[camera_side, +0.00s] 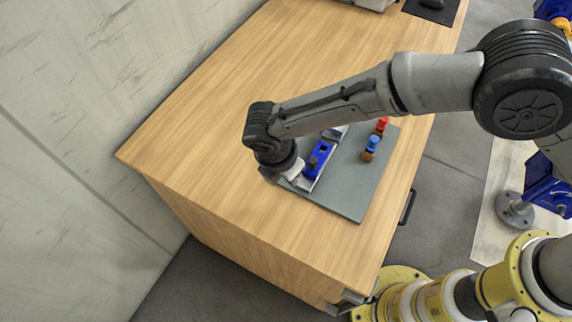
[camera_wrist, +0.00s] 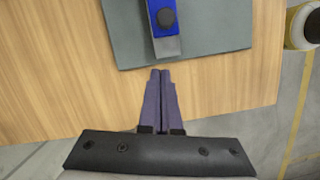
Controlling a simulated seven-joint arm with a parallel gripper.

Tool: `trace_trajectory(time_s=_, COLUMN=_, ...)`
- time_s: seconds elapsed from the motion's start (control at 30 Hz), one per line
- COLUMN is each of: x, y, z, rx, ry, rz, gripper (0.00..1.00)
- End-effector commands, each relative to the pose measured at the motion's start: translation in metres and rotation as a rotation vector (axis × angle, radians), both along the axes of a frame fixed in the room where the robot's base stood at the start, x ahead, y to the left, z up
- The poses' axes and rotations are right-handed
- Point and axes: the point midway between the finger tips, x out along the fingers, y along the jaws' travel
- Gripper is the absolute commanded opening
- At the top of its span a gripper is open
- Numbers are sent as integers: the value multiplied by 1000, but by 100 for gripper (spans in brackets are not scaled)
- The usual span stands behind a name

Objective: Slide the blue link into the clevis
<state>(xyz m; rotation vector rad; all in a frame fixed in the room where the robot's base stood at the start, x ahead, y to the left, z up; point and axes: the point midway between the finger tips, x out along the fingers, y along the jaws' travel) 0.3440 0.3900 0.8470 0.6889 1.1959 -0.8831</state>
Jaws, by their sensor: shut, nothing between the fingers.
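The blue link (camera_side: 318,159) lies on a pale rail on the grey board, with a round dark knob at its near end and a dark hole farther along. In the wrist view the blue link (camera_wrist: 155,31) shows only partly, at the top edge, with the dark knob (camera_wrist: 166,17) on it. A grey piece (camera_side: 336,132) at the far end of the rail may be the clevis; my arm partly covers it. My gripper (camera_wrist: 160,71) is shut and empty, its tips just short of the rail's near end in the picture. The side view hides the fingertips.
The grey board (camera_side: 348,205) lies on a wooden table (camera_side: 215,125). A red-topped peg (camera_side: 382,124) and a blue-topped peg (camera_side: 373,142) stand on brown bases right of the link. The table is clear to the left. A wall rises beyond its left side.

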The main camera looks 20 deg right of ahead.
Motion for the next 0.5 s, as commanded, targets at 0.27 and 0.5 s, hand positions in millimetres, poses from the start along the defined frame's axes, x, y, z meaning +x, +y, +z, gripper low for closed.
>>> trace_trajectory(time_s=0.27, x=17, y=-29, z=-5, rx=0, ry=0, rz=-2, gripper=0)
trace_trajectory(time_s=0.5, x=21, y=-36, z=-5, rx=1, ry=-1, rz=-1, gripper=0)
